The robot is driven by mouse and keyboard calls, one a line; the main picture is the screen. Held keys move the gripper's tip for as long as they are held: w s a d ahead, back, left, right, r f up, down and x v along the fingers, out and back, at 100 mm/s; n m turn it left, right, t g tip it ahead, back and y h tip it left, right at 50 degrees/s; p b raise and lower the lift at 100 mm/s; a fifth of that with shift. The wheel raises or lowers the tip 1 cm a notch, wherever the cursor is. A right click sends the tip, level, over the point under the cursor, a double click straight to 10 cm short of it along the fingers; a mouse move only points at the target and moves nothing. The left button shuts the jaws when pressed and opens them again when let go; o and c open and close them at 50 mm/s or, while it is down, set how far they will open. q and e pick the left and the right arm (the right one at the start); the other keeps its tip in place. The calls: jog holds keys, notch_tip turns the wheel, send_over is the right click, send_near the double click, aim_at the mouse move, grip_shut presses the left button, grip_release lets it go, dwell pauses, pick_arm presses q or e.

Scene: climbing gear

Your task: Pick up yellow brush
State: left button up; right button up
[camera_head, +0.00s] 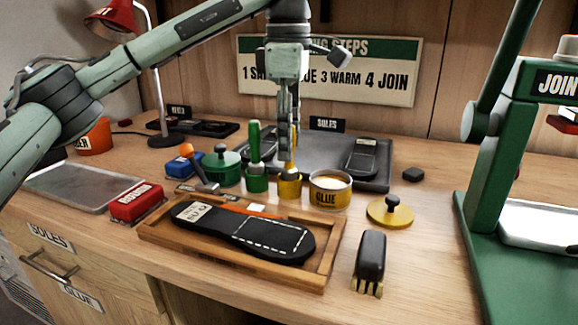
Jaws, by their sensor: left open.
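A yellow brush (295,140) stands upright in a small yellow cup (290,189) at the middle of the bench, its handle mostly hidden behind my fingers. My left gripper (287,158) points straight down over the yellow cup, its fingers at the brush handle. It is open. I cannot tell whether the fingers touch the handle. My right gripper is not in view.
A green brush (254,140) stands close on the left, and an open glue tin (330,190) close on the right. A wooden tray (160,231) with a black sole (270,238) lies in front. A black-handled brush (370,257) and green press (500,190) stand right.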

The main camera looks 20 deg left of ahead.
pick_arm(q)
jog(key=shift+f, duration=0.3)
jog(key=shift+c, duration=0.5)
grip_shut()
